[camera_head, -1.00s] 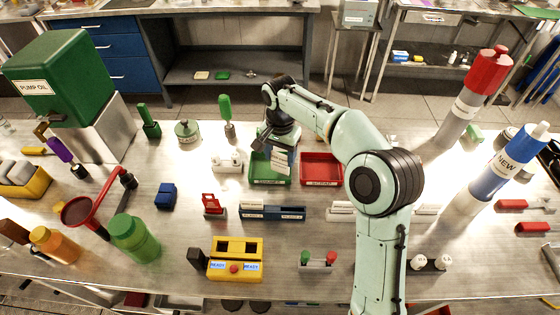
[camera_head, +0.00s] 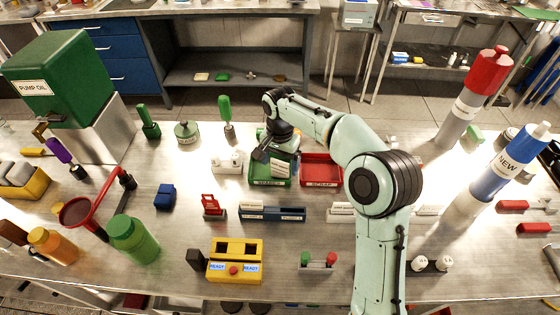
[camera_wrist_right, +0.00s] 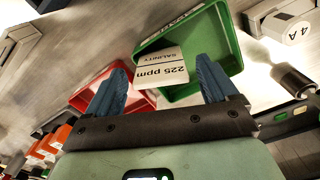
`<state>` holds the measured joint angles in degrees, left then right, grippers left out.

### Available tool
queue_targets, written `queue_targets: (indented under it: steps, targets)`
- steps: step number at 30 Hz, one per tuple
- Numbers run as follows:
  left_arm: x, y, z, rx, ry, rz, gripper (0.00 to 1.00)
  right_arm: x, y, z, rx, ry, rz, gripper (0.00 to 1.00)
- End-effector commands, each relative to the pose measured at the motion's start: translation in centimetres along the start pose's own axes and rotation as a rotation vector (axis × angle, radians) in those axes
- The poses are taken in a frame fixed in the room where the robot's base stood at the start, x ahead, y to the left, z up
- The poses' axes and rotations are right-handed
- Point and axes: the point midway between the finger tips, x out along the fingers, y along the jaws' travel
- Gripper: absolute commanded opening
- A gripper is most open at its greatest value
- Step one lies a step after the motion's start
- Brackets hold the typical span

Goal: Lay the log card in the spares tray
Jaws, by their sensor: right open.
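The log card is a pale card (camera_head: 280,169), printed "225 ppm" and "SALINITY" in the right wrist view (camera_wrist_right: 161,66). It is at the green tray (camera_head: 256,182), which also shows in the right wrist view (camera_wrist_right: 226,38). The card overlaps the tray's side nearest the red tray (camera_head: 321,184); I cannot tell whether it lies flat or rests on the rim. The tray labels are too blurred to read surely. My right gripper (camera_wrist_right: 160,72) is open, with its blue fingers spread on either side of the card. My left gripper is not in view.
The red tray stands close to the right of the green one. White blocks (camera_head: 227,164) stand to the left, and a green-handled tool (camera_head: 226,112) behind. A blue-grey rack (camera_head: 272,213) and a yellow station (camera_head: 236,260) lie in front. Bare table shows between them.

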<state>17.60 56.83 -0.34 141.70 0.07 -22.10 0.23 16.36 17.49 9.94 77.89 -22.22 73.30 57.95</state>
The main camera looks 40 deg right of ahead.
Motion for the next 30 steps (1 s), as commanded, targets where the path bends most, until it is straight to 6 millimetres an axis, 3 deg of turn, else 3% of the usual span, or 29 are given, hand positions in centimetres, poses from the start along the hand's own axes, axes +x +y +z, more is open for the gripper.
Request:
queue_targets:
  steps: [12, 18, 30]
  targets:
    - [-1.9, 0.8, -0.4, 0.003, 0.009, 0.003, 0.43, -8.2, -0.1, -0.1, 0.000, 0.004, -0.005, 0.86]
    - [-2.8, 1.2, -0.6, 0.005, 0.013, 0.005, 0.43, -11.2, -0.1, -0.1, 0.001, 0.002, -0.002, 0.86]
    - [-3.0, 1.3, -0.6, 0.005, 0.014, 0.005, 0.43, -12.1, 0.0, 0.0, 0.000, 0.000, 0.000, 0.86]
